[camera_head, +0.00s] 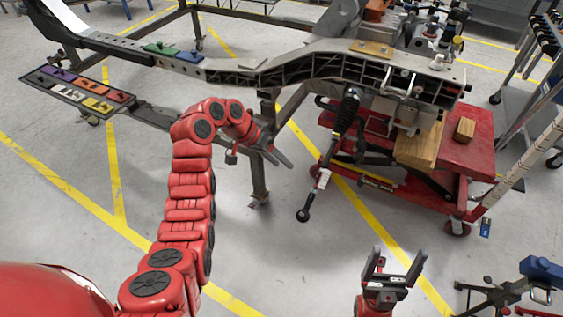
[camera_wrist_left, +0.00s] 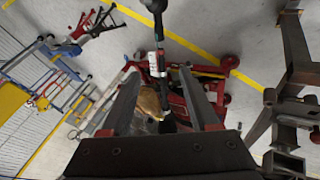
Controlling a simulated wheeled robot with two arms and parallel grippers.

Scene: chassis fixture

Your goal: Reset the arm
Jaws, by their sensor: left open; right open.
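My left arm is red and comes in from the left in the head view. Its gripper (camera_head: 277,152) is open and empty, in front of the chassis frame and left of the hanging black rod (camera_head: 325,172). In the left wrist view the two fingers of the left gripper (camera_wrist_left: 162,100) stand apart with nothing held, and the rod (camera_wrist_left: 158,50) shows beyond them. My right gripper (camera_head: 394,268) is at the lower right of the head view. It points up, open and empty, over bare floor.
The grey chassis fixture (camera_head: 235,72) spans the top. A red lift cart (camera_head: 462,155) with wooden blocks stands under its right end. A tray (camera_head: 84,90) of coloured plates is at the left. A stand with a blue part (camera_head: 541,270) is at lower right. The centre floor is clear.

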